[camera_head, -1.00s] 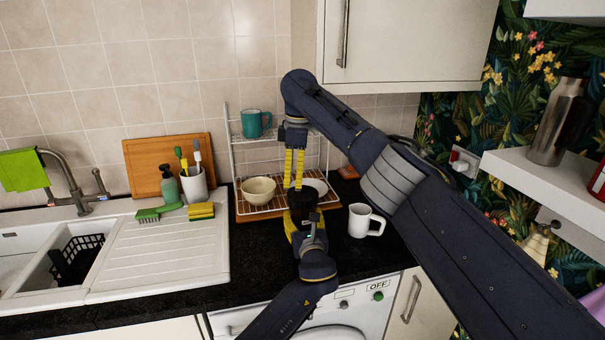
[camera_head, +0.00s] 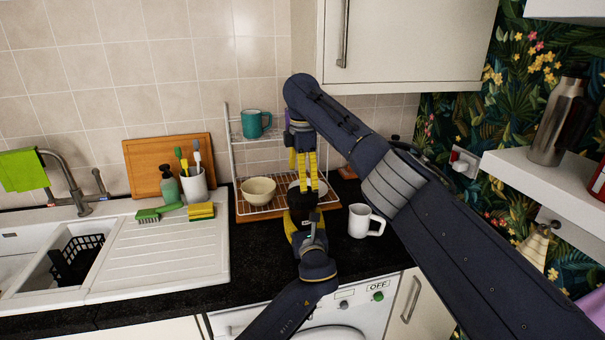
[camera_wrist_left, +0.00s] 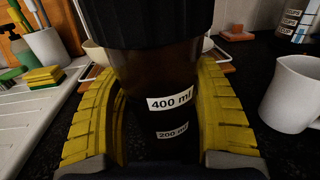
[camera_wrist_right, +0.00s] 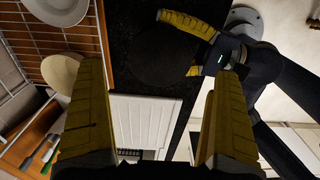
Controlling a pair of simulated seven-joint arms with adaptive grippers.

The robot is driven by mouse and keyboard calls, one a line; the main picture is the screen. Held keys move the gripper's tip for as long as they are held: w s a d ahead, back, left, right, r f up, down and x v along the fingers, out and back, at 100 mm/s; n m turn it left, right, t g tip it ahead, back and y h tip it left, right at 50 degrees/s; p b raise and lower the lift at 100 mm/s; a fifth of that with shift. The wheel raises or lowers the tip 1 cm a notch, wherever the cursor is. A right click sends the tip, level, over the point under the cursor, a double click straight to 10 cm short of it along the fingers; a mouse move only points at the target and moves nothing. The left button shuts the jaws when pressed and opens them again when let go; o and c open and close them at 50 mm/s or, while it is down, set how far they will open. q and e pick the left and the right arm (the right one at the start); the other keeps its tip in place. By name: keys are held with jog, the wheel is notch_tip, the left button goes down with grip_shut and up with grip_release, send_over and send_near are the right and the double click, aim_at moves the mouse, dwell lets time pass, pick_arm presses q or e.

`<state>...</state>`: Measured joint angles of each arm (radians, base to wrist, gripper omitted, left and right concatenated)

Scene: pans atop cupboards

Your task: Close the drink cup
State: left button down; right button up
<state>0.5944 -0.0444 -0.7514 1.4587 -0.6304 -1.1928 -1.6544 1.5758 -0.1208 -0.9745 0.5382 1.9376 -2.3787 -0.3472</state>
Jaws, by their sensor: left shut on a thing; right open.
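The drink cup is a dark brown see-through vessel (camera_wrist_left: 160,85) with "400 ml" and "200 ml" labels and a black ribbed top part (camera_wrist_left: 155,22). It stands upright at the counter's front in the head view (camera_head: 302,203), partly hidden by my grippers. My left gripper (camera_head: 304,226) is shut around its body, one yellow finger on each side. My right gripper (camera_head: 307,188) is open, pointing down just above the cup. In the right wrist view the cup's top is a dark disc (camera_wrist_right: 162,56) beyond the open fingers. I cannot tell whether the top part is seated fully.
A white mug (camera_head: 360,221) stands close to the right of the cup. Behind is a wire rack (camera_head: 233,152) with a cream bowl (camera_head: 258,190) and a teal mug (camera_head: 251,124). A sponge (camera_head: 201,211) and brush lie on the drainer at left. A cupboard (camera_head: 410,45) hangs above.

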aim_at(303, 196)
jog(key=shift+f, duration=3.25)
jog(key=c, duration=1.3)
jog(key=o, duration=1.3)
jog(key=shift+r, duration=0.1)
notch_tip(303, 196, up, 12)
